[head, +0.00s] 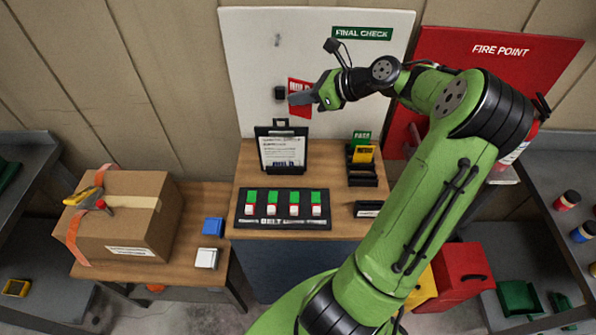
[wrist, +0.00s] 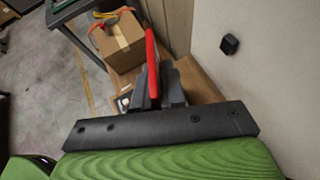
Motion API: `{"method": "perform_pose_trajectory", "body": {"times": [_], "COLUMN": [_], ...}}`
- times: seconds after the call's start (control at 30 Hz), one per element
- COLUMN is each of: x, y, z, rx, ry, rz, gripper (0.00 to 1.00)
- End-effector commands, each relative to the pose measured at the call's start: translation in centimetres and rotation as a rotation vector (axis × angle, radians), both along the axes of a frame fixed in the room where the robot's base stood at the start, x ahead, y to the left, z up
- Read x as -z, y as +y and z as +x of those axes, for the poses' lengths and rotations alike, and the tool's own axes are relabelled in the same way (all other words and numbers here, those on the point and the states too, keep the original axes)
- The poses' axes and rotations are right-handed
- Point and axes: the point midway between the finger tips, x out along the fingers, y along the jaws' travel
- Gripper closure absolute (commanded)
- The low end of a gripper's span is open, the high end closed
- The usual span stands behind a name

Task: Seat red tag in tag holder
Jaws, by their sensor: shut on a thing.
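The red tag (head: 300,112) with white lettering is in my gripper (head: 296,98), held up in front of the white panel and above the desk. In the wrist view the red tag (wrist: 152,62) shows nearly edge-on between the grey fingers (wrist: 162,88). A black rack (head: 362,179) on the desk's right holds a green tag (head: 361,138) and a yellow tag (head: 364,154), with bare slots in front. A small black block (head: 280,93) is fixed to the panel, just left of the tag. I cannot tell which of these is the tag holder.
A clipboard stand (head: 282,151) stands on the desk below my gripper, behind a black tray (head: 283,221) with green and white pieces. A small labelled black stand (head: 368,209) is at the right. A cardboard box (head: 125,215) sits on the left table. The air left of the tag is clear.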

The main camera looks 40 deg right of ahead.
Motion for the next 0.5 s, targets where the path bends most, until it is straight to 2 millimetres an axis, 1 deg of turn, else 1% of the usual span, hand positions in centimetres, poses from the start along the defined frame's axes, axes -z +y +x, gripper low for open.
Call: {"method": "perform_pose_trajectory", "body": {"times": [0.2,0.5], "x": [5.7,12.7], "y": [0.1,0.1], "z": [-0.1,-0.2], "rx": [-0.002,0.0], "ry": [0.005,0.004], "rz": [0.009,0.008], "gripper": [1.0,1.0]}}
